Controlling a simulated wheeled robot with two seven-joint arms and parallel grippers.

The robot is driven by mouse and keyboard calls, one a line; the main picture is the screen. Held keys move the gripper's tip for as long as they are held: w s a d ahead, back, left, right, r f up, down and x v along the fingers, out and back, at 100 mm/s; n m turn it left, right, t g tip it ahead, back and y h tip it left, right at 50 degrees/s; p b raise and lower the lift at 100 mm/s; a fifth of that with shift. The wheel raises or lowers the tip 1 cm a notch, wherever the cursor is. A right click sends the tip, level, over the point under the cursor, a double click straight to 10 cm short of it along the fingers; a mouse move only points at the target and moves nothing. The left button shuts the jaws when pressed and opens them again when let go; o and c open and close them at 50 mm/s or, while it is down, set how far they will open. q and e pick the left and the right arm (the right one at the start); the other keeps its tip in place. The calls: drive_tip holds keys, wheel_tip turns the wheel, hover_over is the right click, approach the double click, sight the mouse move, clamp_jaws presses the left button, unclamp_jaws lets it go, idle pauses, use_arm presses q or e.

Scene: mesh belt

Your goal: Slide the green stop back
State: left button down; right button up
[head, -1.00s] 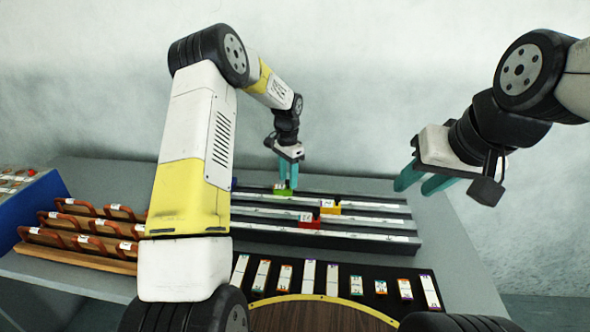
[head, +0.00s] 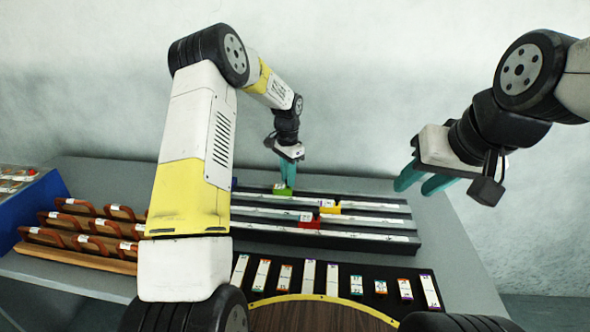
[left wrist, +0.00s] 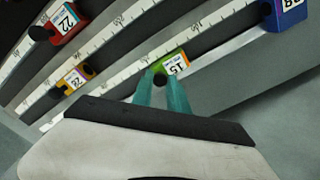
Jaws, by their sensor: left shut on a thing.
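The green stop (head: 283,190) is a small block with a white label on the rearmost white scale rail. It also shows in the left wrist view (left wrist: 173,63), labelled 15, with a black knob (left wrist: 160,80) on it. My left gripper (head: 288,184) reaches down from above onto the stop. In the left wrist view my teal left fingers (left wrist: 162,90) stand on either side of the knob and are shut on it. My right gripper (head: 421,181) is open and empty, raised at the right, away from the rails.
A yellow-orange stop (head: 330,207) and a red stop (head: 308,220) sit on the rails in front. A blue block (left wrist: 285,14) shows at one rail end. Brown racks (head: 85,232) stand left; a black tray (head: 440,296) with labelled strips lies in front.

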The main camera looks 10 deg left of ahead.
idle(0.8)
use_arm(q)
drive_tip(key=d, duration=1.3)
drive_tip(key=c, duration=1.3)
unclamp_jaws()
drive_tip(key=shift+c, duration=0.2)
drive_tip(key=shift+o, duration=0.2)
drive_tip(key=shift+a, duration=0.1)
drive_tip(key=shift+a+r, duration=0.1)
wheel_tip(320, 180, up, 8)
drive_tip(key=shift+f, duration=0.2)
